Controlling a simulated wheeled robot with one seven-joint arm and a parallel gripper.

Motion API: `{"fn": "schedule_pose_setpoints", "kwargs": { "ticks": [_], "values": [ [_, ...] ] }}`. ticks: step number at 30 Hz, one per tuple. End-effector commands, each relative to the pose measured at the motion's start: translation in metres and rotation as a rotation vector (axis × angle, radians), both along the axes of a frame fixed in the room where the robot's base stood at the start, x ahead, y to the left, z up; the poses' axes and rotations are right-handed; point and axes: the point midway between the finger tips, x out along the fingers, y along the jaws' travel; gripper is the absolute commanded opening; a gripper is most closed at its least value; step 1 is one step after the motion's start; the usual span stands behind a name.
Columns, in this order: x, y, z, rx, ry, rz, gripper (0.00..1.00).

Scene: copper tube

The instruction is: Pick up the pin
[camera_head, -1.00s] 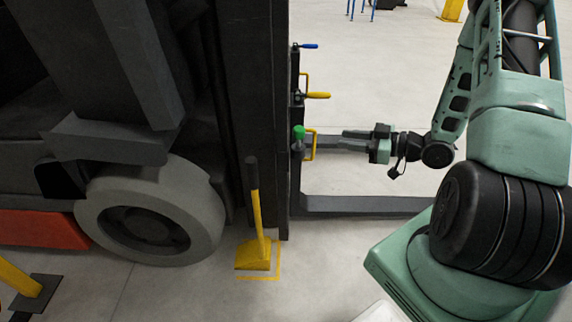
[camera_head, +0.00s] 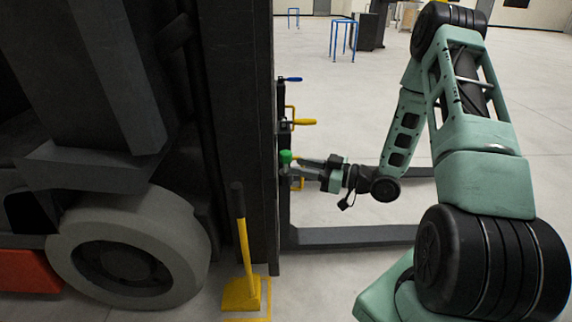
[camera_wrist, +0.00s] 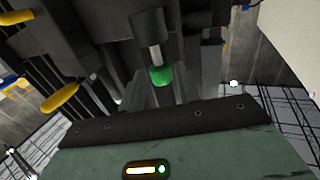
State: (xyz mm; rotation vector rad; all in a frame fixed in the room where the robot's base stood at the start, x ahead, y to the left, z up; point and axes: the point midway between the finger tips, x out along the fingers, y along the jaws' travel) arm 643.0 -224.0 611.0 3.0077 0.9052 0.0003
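The pin appears to be the green-topped part (camera_head: 286,156) on the dark forklift mast's side. In the wrist view its green end (camera_wrist: 161,76) sits on a short metal shaft, below a dark cylinder. My gripper (camera_head: 302,168) is level with it and reaches in from the right, its fingertips close beside the green end. The two fingers look apart, with a gap between them. I cannot tell whether they touch the pin. In the wrist view the grey fingers are partly hidden behind my gripper's body.
A yellow handle (camera_head: 303,122) and a blue handle (camera_head: 291,79) stick out above the pin. A dark fork (camera_head: 355,236) lies low below my gripper. A wheel chock with a yellow handle (camera_head: 242,292) stands by the tyre (camera_head: 130,258). The floor to the right is open.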

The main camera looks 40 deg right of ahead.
Motion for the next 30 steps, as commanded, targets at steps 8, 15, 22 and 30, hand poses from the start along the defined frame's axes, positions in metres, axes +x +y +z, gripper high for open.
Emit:
{"fn": "schedule_pose_setpoints", "kwargs": {
  "ticks": [8,15,22,30],
  "values": [
    [0.025,0.014,-0.009,0.001,-0.001,0.002,0.33],
    [0.046,0.027,-0.007,0.000,0.000,0.000,0.33],
    [0.047,0.028,-0.006,0.001,0.001,-0.001,0.33],
    [0.047,0.028,-0.006,0.001,0.000,-0.001,0.00]
  ]
}}
